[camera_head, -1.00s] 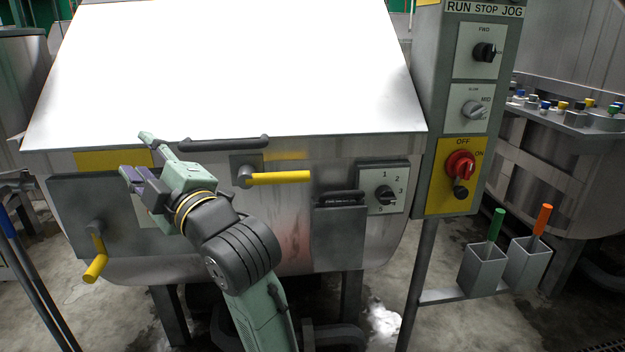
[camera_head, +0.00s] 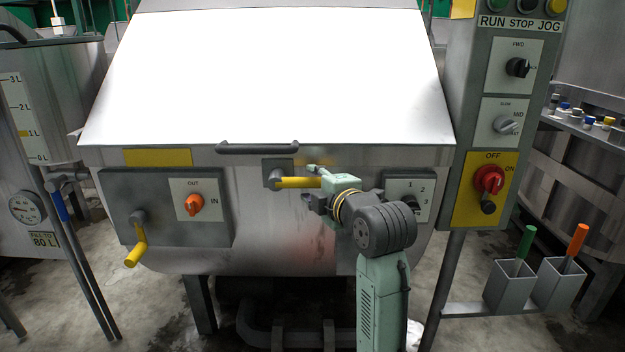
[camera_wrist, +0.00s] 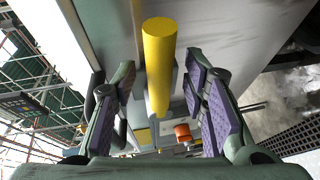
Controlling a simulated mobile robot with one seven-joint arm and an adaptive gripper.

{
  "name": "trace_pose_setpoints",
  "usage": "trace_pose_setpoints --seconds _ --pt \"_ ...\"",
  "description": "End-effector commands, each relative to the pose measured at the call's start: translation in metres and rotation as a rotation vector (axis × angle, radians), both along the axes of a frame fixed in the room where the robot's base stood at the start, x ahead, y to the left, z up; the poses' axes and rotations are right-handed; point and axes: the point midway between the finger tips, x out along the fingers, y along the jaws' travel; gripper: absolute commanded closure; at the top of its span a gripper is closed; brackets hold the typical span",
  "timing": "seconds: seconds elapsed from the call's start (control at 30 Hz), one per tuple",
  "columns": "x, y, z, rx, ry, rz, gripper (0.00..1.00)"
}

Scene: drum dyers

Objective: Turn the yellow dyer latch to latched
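The yellow latch handle (camera_head: 298,183) sticks out level to the right from its grey pivot (camera_head: 277,177) on the dyer's front, below the lid. My gripper (camera_head: 313,185) is at the handle's free right end, its fingers above and below it in the head view. In the wrist view the yellow handle (camera_wrist: 160,60) runs between my two spread fingers, with gaps on both sides and no visible contact. My gripper is open and holds nothing. The handle's right tip is partly hidden by my gripper in the head view.
A dark lid bar (camera_head: 257,148) lies just above the latch. Left are an orange IN/OUT knob (camera_head: 194,204) and a yellow crank handle (camera_head: 136,254). A control post (camera_head: 497,130) stands right.

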Motion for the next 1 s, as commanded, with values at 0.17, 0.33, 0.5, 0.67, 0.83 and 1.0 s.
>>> trace_pose_setpoints --seconds 0.17,0.33,0.5,0.67,0.83,1.0 --pt "0.014 0.007 -0.003 0.0 0.001 0.001 0.6" --pt "0.017 0.007 -0.003 -0.001 -0.001 0.0 0.6" --pt "0.017 0.007 -0.003 0.0 -0.001 0.0 0.62" --pt "0.016 0.007 -0.003 0.0 -0.001 0.0 0.72" --pt "0.016 0.007 -0.003 0.0 -0.001 0.0 0.84" --pt "0.016 0.007 -0.003 0.0 -0.001 0.0 0.95"
